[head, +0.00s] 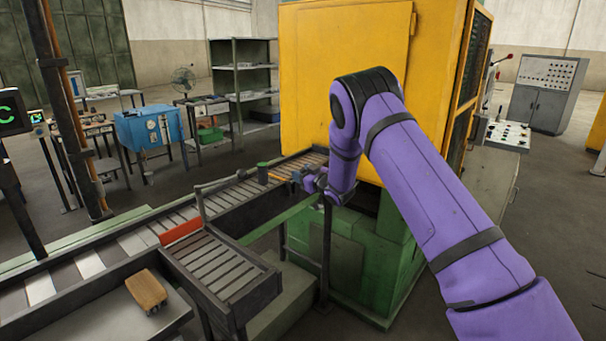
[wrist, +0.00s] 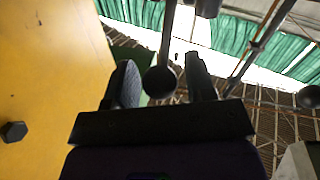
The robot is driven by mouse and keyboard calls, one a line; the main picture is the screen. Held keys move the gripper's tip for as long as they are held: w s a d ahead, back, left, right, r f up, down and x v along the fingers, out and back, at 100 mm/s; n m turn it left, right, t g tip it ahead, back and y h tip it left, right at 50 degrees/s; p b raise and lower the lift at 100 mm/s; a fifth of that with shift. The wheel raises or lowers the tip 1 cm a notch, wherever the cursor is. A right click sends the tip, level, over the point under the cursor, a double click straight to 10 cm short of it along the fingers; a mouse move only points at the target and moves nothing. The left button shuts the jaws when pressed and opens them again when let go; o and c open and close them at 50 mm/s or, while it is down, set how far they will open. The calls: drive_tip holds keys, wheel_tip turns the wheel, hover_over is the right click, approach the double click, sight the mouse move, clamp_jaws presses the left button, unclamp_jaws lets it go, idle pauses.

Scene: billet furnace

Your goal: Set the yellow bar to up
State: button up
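A small orange-yellow bar (head: 279,178) shows in the head view, just left of my gripper (head: 310,181), beside the roller conveyor and in front of the yellow furnace housing. My gripper is small there and partly hidden by its own wrist. In the wrist view, my gripper (wrist: 162,82) has its two fingers apart. A dark rod ending in a round knob (wrist: 160,82) shows between the fingers, with a gap on each side. No contact is visible. I cannot tell whether this rod belongs to the yellow bar.
The yellow housing (head: 345,35) stands close to my arm; its face also fills the left of the wrist view (wrist: 50,70). The roller conveyor (head: 165,225) runs left. A dark green cylinder (head: 263,173) stands near the bar. Another dark knob (wrist: 308,97) is at right.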

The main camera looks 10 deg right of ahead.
clamp_jaws()
